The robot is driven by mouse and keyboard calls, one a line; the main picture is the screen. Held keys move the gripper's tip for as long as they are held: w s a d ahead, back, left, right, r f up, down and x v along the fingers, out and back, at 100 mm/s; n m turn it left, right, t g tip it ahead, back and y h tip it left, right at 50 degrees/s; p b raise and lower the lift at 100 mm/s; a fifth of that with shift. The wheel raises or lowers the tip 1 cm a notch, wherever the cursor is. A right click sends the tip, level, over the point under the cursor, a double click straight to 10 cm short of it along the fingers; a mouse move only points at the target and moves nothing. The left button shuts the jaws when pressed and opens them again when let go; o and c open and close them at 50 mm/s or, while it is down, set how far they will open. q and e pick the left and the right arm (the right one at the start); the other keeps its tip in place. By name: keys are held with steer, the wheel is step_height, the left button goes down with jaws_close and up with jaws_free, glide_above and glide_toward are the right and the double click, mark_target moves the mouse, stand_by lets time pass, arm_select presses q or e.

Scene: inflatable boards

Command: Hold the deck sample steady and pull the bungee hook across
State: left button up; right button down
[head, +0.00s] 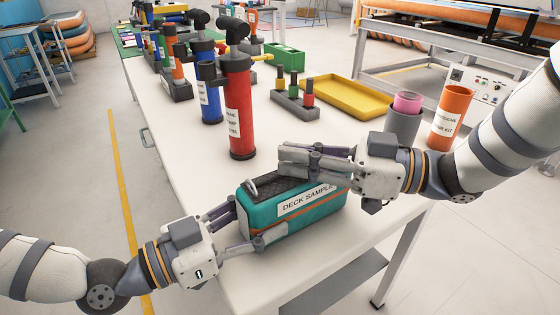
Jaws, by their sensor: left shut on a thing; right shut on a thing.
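The deck sample (262,214) is a teal block with a dark textured top, an orange stripe and a white label, lying near the table's front edge. My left gripper (246,222) is shut on its left end, with one finger behind and one along the front face. A small grey metal loop (251,188) stands at the left end of its top. My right gripper (284,160) is shut just above the top, its fingers close together and pointing left. The bungee hook is not clearly visible; the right fingers hide what they hold.
A red pump (238,110) and a blue pump (209,92) stand behind the sample. A grey cup with a pink roll (407,102) and an orange tub (449,118) stand near my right arm. A yellow tray (345,97) lies farther back. The white table (185,165) is clear left of the sample.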

steer(key=w+d, duration=0.1)
steer(key=d, duration=0.1)
steer(key=w+d, duration=0.2)
arm_select(q)
steer(key=shift+f, duration=0.1)
arm_select(e)
steer(key=c, duration=1.5)
jaws_free()
steer(key=shift+s, duration=0.1)
steer(key=shift+d, duration=0.1)
steer(key=d, duration=0.4)
steer(key=s+d, duration=0.1)
steer(key=d, duration=0.2)
steer(key=s+d, duration=0.1)
steer(key=d, duration=0.3)
steer(key=shift+d, duration=0.35)
